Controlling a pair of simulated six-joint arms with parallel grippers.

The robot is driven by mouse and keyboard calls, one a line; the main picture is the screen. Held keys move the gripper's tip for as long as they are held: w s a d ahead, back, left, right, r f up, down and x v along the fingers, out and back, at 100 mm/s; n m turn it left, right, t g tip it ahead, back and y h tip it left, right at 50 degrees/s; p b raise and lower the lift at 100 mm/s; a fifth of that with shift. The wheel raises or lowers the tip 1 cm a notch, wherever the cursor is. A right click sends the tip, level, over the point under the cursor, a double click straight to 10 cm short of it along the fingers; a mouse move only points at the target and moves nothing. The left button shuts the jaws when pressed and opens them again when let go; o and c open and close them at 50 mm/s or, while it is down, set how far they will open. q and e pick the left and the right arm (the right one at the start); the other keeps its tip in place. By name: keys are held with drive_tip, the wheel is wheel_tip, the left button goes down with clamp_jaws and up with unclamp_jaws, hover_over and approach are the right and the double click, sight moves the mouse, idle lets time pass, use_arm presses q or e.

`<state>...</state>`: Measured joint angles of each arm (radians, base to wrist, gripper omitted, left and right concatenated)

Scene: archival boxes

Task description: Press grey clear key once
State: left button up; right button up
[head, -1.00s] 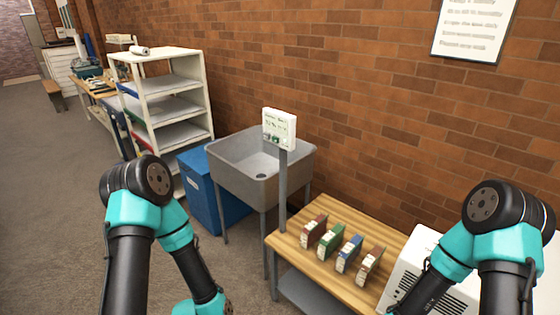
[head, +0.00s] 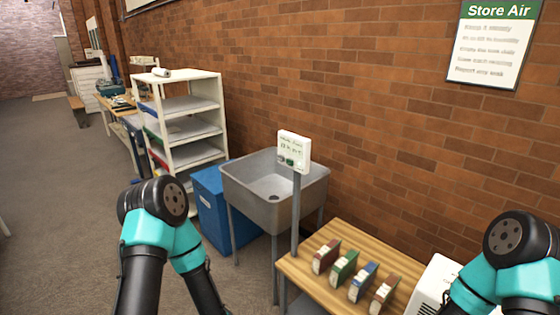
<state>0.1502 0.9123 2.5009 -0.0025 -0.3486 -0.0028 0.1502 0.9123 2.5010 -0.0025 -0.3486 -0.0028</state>
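A small white panel (head: 294,149) stands on a grey post at the left rear corner of the wooden bench, in front of the sink. Its face has small dark writing above and small keys (head: 287,161) along its lower edge. One key looks green and one beside it greyish, but they are too small to read. My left arm shows at the lower left and my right arm at the lower right. Both grippers are out of the picture.
A wooden bench (head: 315,272) holds a row of several small red, green and blue boxes (head: 343,267). A white vented machine (head: 430,287) is at its right. A grey sink (head: 243,188), blue bin (head: 209,203) and white shelf unit (head: 222,115) stand leftward.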

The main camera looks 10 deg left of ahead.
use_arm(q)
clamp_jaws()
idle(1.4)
